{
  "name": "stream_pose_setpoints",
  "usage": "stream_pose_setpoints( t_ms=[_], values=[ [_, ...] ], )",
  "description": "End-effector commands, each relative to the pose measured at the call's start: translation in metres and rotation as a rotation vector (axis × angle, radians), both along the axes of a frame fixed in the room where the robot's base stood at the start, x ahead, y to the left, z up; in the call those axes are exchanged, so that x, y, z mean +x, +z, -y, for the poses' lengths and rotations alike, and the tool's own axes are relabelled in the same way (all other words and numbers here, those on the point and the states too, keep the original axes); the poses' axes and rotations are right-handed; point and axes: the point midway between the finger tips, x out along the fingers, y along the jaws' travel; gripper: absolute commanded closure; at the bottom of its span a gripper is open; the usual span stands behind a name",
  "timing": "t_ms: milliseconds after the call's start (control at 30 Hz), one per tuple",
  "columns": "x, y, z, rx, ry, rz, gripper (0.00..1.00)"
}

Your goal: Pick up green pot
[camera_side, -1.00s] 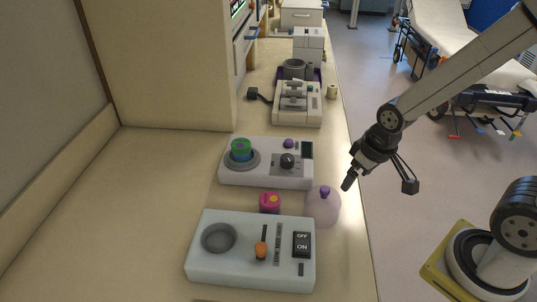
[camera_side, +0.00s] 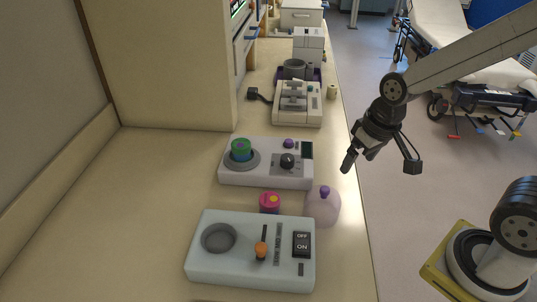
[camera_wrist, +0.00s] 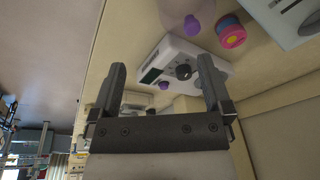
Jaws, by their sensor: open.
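The green pot (camera_side: 241,149) stands upright in the round well of the far white device (camera_side: 266,178), towards its left end. It has a purplish-blue top. My gripper (camera_side: 381,160) is open and empty, off the right edge of the counter and well apart from the pot. In the wrist view my two fingers (camera_wrist: 158,85) are spread, with the white device (camera_wrist: 160,80) beyond them. I cannot make out the green pot in the wrist view; its end of the device is hidden or out of sight.
A pink pot (camera_side: 269,203) and a clear dome with a purple knob (camera_side: 323,207) stand between the two devices. The near device (camera_side: 205,268) has an empty well and an orange knob. More equipment (camera_side: 297,104) stands farther back. The counter's left side (camera_side: 120,220) is clear.

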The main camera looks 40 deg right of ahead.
Motion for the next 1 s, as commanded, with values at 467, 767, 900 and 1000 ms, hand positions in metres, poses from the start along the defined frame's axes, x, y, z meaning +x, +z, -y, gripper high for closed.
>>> stream_pose_setpoints(
  t_ms=[467,767,900,1000],
  values=[
    [0.024,-0.008,-0.027,0.268,-0.372,-0.106,0.00],
    [0.061,-0.009,-0.055,0.562,-0.762,-0.229,0.00],
    [0.083,-0.008,-0.065,0.702,-0.937,-0.288,0.00],
    [0.100,-0.007,-0.071,0.804,-1.061,-0.332,0.00]
  ],
)
